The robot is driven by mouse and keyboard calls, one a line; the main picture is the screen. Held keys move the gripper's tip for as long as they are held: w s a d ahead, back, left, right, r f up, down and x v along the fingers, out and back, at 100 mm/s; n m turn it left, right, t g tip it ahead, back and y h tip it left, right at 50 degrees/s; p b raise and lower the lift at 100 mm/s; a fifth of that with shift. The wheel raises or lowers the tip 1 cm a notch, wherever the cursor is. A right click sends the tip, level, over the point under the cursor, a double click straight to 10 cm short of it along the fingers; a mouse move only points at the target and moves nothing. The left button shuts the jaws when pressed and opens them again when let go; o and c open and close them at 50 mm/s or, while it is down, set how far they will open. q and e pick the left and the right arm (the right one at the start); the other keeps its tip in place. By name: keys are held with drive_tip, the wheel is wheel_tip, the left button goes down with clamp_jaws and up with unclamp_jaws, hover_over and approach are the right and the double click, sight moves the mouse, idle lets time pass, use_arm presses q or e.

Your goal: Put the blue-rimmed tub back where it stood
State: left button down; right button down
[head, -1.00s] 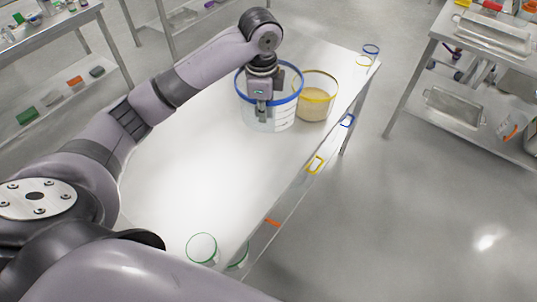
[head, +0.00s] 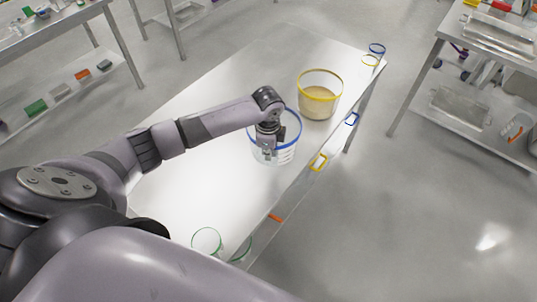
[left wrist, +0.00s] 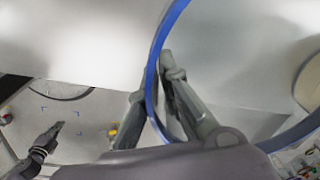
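The blue-rimmed tub (head: 284,154) is clear-walled with graduation marks and stands upright over the right half of the white table (head: 190,150). In the left wrist view, the fingers (left wrist: 170,105) straddle the blue rim (left wrist: 152,80), one on each side of the wall. I cannot tell whether the tub's base touches the table. A dark jointed shape (left wrist: 42,145) at the lower left of the wrist view looks like my right gripper, too small to read. The head view does not show that gripper.
A yellow-rimmed tub (head: 318,104) with tan powder stands just behind the blue one. Green-rimmed clear items (head: 207,241) are at the near end. The table's left half is clear.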

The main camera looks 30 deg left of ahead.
use_arm(q)
drive_tip(key=shift+f, duration=1)
drive_tip(key=c, duration=1.8)
unclamp_jaws()
drive_tip(key=shift+f, duration=0.1)
wheel_tip(320, 180, up, 12)
drive_tip(key=shift+s+d+b, duration=0.15)
drive_tip(key=shift+s+b, duration=0.2)
drive_tip(key=shift+b, duration=0.1)
